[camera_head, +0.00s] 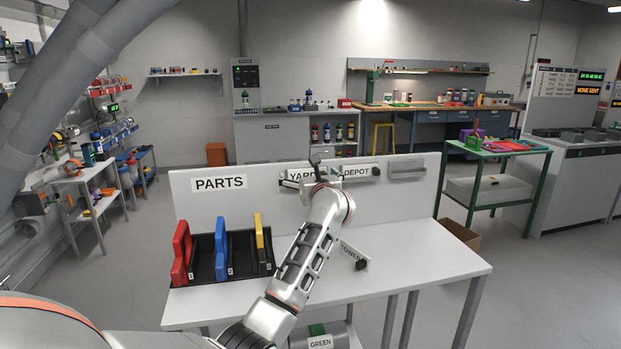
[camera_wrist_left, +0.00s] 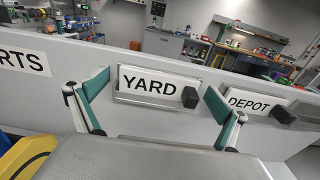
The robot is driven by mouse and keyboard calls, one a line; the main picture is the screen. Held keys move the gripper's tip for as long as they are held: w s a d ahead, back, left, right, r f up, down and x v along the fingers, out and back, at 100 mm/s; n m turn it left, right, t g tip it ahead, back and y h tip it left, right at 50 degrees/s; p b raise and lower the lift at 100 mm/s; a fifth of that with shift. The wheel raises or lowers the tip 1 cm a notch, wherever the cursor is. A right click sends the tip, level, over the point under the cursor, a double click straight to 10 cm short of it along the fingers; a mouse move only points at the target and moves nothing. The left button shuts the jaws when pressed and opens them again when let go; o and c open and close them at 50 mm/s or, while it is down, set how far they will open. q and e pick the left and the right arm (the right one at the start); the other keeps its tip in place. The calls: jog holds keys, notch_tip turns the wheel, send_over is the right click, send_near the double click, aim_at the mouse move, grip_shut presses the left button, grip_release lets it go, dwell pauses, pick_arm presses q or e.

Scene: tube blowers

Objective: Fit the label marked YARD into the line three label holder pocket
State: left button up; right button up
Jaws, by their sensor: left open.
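The white YARD label (camera_wrist_left: 147,84), with a dark block at its right end, sits against a metal holder (camera_wrist_left: 150,103) on the bench's upright panel; it also shows in the head view (camera_head: 297,174). My left gripper (camera_wrist_left: 155,94) is open, its teal fingers on either side of the label, with gaps visible. In the head view my left gripper (camera_head: 316,181) partly hides the label. The DEPOT label (camera_head: 357,171) stands to the right. An empty-looking holder (camera_head: 407,168) is at the panel's right end. No line numbers are readable. My right gripper is not in view.
Another label (camera_head: 352,252) with a dark block lies on the bench top (camera_head: 420,260). A black rack (camera_head: 208,262) with red, blue and yellow pieces stands at the left, beneath the PARTS sign (camera_head: 219,183). The bench's right part is clear.

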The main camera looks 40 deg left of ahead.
pick_arm(q)
jog(key=shift+r, duration=0.1)
jog(key=c, duration=1.2)
